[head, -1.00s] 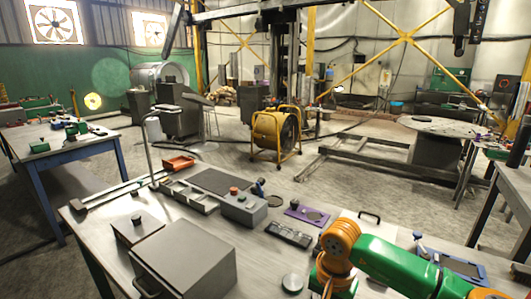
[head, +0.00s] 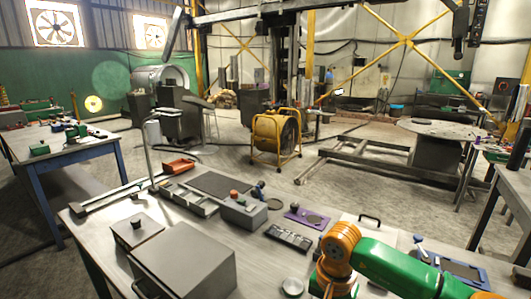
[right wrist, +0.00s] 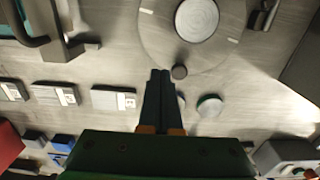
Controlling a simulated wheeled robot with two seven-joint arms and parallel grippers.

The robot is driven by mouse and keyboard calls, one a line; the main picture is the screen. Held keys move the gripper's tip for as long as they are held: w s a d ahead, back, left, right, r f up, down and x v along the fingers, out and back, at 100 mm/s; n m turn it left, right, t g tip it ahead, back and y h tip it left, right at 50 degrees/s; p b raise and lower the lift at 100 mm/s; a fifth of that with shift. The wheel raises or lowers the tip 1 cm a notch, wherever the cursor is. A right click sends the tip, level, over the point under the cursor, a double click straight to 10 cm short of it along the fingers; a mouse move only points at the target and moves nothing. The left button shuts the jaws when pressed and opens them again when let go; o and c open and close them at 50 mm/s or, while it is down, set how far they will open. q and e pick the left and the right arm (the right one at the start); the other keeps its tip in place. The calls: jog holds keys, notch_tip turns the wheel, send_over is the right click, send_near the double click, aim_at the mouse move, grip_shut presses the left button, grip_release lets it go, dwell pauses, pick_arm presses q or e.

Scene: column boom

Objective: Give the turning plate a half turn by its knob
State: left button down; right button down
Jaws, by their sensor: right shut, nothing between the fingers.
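The turning plate (right wrist: 155,48) is a grey disc with white marks near its rim and a paler round hub (right wrist: 197,18). It lies at the top of the right wrist view, partly cut off by the frame. Its small dark round knob (right wrist: 179,72) is at the near rim. My right gripper (right wrist: 160,73) is shut and empty, its tips just left of the knob; I cannot tell whether they touch it. In the head view my right arm comes in at the lower right, and its gripper does not show. I cannot make out the turning plate there. My left gripper is not in view.
A pale round piece (right wrist: 209,105) lies right of the fingers. Grey blocks with white labels (right wrist: 113,98) stand to the left. On the bench are a large grey box (head: 185,262), an orange-red tray (head: 178,167) and a purple board (head: 307,218).

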jog(key=shift+f, duration=0.15)
dwell(0.3)
jog(key=shift+f+b, duration=2.35)
jog(key=shift+f, duration=0.2)
jog(key=shift+s+r, duration=0.1)
jog(key=shift+s, duration=0.15)
jog(key=shift+w, duration=0.1)
jog(key=shift+w+a, duration=0.1)
jog(key=shift+w+a+b, duration=0.1)
jog(key=shift+w+b, duration=0.1)
jog(key=shift+b, duration=0.1)
jog(key=shift+w, duration=0.1)
